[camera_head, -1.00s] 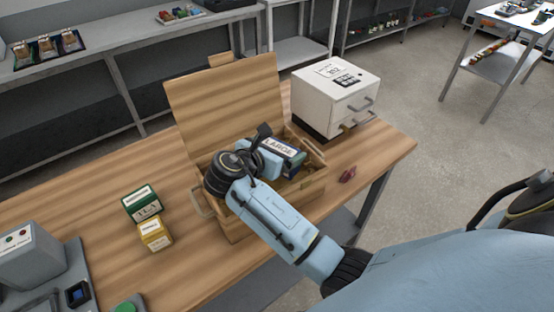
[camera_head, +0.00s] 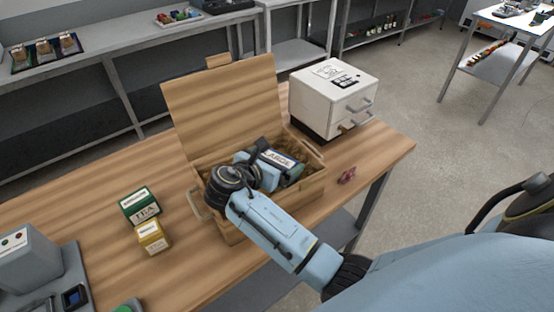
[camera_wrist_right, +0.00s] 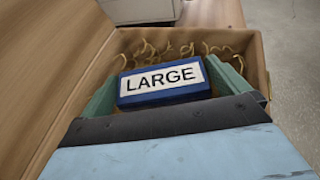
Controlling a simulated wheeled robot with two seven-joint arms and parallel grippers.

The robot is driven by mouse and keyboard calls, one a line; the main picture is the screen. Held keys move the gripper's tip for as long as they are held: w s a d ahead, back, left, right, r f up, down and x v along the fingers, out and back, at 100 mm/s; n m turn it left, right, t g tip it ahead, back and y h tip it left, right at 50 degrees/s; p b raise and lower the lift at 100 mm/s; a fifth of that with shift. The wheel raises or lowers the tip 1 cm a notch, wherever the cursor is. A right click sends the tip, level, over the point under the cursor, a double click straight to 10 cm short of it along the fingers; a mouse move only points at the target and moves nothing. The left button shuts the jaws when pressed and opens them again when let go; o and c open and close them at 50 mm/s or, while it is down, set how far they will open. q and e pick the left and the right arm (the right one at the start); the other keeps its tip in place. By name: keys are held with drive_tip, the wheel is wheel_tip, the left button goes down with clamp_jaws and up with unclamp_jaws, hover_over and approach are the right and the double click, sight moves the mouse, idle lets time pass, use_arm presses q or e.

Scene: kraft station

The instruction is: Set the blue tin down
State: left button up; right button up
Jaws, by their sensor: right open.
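The blue tin (camera_head: 280,159) with a white "LARGE" label lies inside the open wooden box (camera_head: 309,187). In the right wrist view the tin (camera_wrist_right: 164,82) sits among curly packing shreds between my right gripper's green fingers (camera_wrist_right: 165,96). In the head view my right gripper (camera_head: 272,165) reaches down into the box, and its fingers are partly hidden by the wrist. It is open, with the tin between its fingers. The tin's underside is hidden. My left gripper is not in view.
The box lid (camera_head: 225,108) stands open at the back. A green tea box (camera_head: 140,204) and a yellow box (camera_head: 152,236) stand to the left. A white drawer unit (camera_head: 332,98) stands behind right.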

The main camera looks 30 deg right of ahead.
drive_tip(key=v, duration=1.1)
drive_tip(key=shift+a+p, duration=0.3)
drive_tip(key=shift+s, duration=0.1)
